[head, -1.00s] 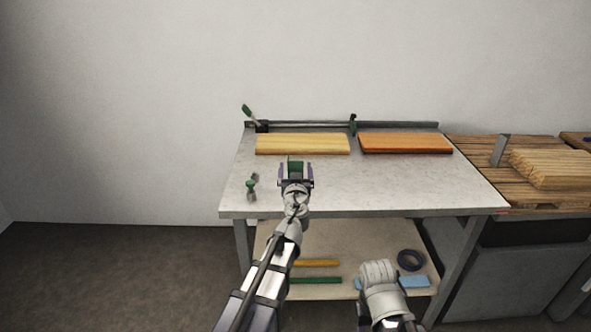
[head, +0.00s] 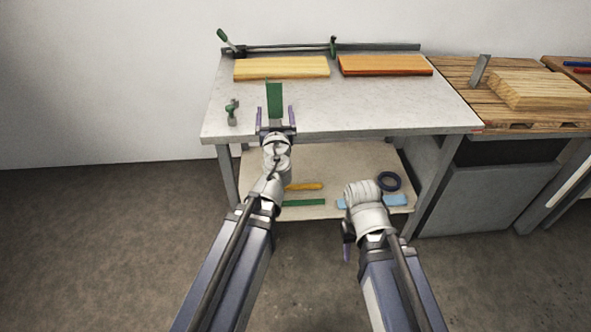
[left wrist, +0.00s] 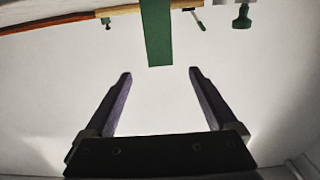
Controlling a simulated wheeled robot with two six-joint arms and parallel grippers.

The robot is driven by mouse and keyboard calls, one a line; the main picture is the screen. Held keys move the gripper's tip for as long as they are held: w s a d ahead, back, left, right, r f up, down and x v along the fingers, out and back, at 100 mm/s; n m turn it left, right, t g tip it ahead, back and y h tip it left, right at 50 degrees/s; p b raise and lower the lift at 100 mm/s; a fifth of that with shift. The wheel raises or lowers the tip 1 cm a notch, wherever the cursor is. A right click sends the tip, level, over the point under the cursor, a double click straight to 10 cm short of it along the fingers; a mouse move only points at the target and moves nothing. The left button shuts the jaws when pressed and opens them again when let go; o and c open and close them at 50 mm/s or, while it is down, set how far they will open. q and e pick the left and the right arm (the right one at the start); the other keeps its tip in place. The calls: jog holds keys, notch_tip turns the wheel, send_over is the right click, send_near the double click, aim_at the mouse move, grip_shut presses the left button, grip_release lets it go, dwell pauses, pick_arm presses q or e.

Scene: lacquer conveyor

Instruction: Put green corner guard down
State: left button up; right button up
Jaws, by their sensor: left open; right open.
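The green corner guard (head: 274,97) is on the grey tabletop near its front left, below the yellow board. In the left wrist view the guard (left wrist: 157,35) is a green strip just beyond my fingertips, with clear space to both fingers. My left gripper (head: 276,110) is open and empty at the table's front edge; its two spread fingers also show in the left wrist view (left wrist: 160,73). My right gripper (head: 347,250) hangs low in front of the lower shelf; its fingers are mostly hidden by its own wrist.
A yellow board (head: 282,68) and an orange board (head: 385,65) lie at the back of the table (head: 400,107). A long bar clamp (head: 290,48) lies along the back edge. The tabletop's right part is clear.

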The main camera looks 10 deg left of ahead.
pick_arm(q)
jog(key=s+d+f+m+g, duration=0.1)
jog(key=s+d+f+g, duration=0.1)
jog(key=s+f+g, duration=0.5)
jog(key=s+d+f+g, duration=0.3)
jog(key=s+f+g, duration=0.15)
jog(key=f, duration=0.45)
jog(key=s+d+f+m+g+h, duration=0.2)
jog(key=s+d+f+m+g, duration=0.1)
jog(key=s+d, duration=0.2)
jog(key=s+d+f+m+g+h, duration=0.2)
jog(key=s+d, duration=0.3)
jog(key=s, duration=0.3)
jog(key=shift+s+d+f+m+g, duration=0.15)
jog(key=shift+s+f+m+g, duration=0.1)
jog(key=shift+f+m+g, duration=0.3)
